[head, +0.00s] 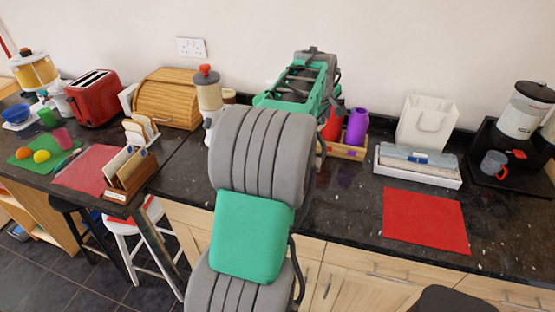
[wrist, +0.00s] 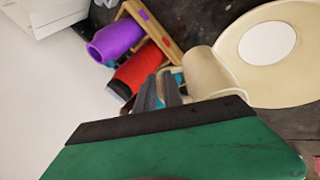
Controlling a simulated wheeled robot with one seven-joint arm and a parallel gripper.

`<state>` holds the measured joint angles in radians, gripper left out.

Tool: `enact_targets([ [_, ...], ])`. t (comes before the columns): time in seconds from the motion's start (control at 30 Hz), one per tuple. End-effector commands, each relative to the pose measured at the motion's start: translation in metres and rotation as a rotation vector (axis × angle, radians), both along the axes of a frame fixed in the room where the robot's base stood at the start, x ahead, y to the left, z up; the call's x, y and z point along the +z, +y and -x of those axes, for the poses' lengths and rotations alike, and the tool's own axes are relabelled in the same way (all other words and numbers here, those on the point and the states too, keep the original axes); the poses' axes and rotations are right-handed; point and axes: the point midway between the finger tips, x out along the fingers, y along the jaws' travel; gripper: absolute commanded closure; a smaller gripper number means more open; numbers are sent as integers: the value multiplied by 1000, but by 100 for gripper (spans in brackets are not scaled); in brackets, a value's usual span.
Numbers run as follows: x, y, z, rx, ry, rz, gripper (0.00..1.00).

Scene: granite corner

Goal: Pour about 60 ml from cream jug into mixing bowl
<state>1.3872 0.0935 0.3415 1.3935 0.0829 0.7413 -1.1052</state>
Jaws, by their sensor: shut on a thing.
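The cream jug (wrist: 208,74) is a cream-coloured vessel in the wrist view, just right of my fingers. My gripper (wrist: 160,92) is shut on it, at the handle side. The jug looks tilted, and its mouth is not clearly visible. The mixing bowl (wrist: 301,76) is a wide cream-coloured bowl at the upper right, with a flat white round patch inside. The jug overlaps the bowl's near edge in the picture; I cannot tell whether they touch. No stream shows. In the head view my arm hides the jug, bowl and gripper.
A wooden crate (wrist: 129,12) holding a purple bottle (wrist: 116,40) and a red bottle (wrist: 139,68) stands close by. In the head view a red mat (head: 425,220) lies on clear counter at right, below a white tray (head: 417,170). A bread box (head: 168,98) stands left.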

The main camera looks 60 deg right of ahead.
Motion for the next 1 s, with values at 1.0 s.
enact_targets([
  [1.0, -40, -41, 28, -22, -323, -382, 100],
])
